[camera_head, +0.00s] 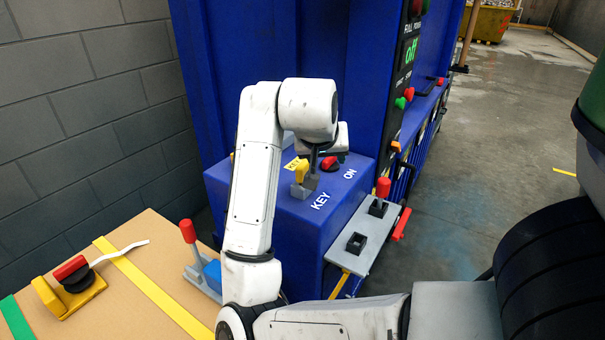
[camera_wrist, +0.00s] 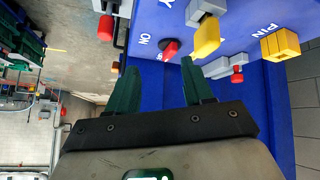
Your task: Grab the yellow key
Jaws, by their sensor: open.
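The yellow key (camera_head: 302,173) sits upright in a grey holder on top of the blue box, beside the white KEY lettering. It also shows in the wrist view (camera_wrist: 207,37), up and to the right of my right-hand finger, outside the gap between the fingers. My gripper (camera_wrist: 158,66) is open with nothing between its dark green fingers. In the head view my white arm reaches over the box and mostly hides the gripper, close to the key. I cannot tell whether a finger touches the key.
A red switch (camera_head: 331,163) marked ON stands close to the key and lies ahead of the finger gap in the wrist view (camera_wrist: 171,48). A yellow PIN block (camera_wrist: 280,45) is to the right. A grey plate (camera_head: 368,232) with a red-handled lever juts from the box.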

